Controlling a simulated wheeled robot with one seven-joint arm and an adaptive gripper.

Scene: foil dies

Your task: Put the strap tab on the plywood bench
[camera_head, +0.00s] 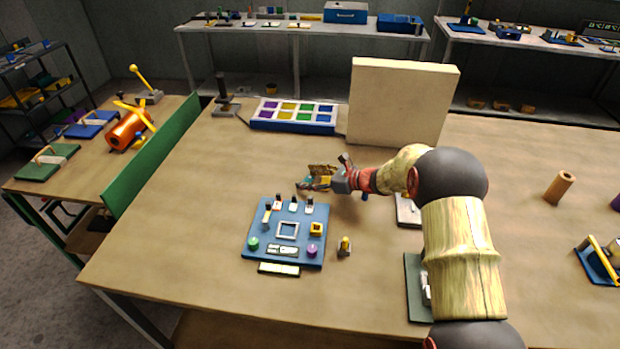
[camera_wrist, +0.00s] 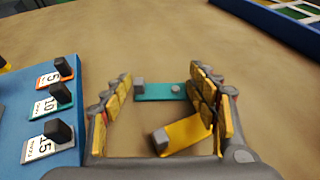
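My gripper (camera_head: 317,178) is open, low over the wood-topped bench (camera_head: 190,215), just behind the blue board. In the wrist view its fingers (camera_wrist: 163,92) stand wide apart with nothing clamped. A teal strip (camera_wrist: 152,91) with a grey block at one end and a small round stud lies between the fingertips. A yellow strip (camera_wrist: 190,132) with a grey block lies nearer the palm, slanted, its right end close to the right finger. I cannot tell which strip is the strap tab. In the head view the fingers partly hide both.
A blue board (camera_head: 257,232) with tagged clips, a square frame and knobs lies left of my gripper. A tray of coloured compartments (camera_head: 258,124) and a tall beige panel (camera_head: 398,105) stand behind. A green panel (camera_head: 150,160) borders the bench's left edge. The left front is clear.

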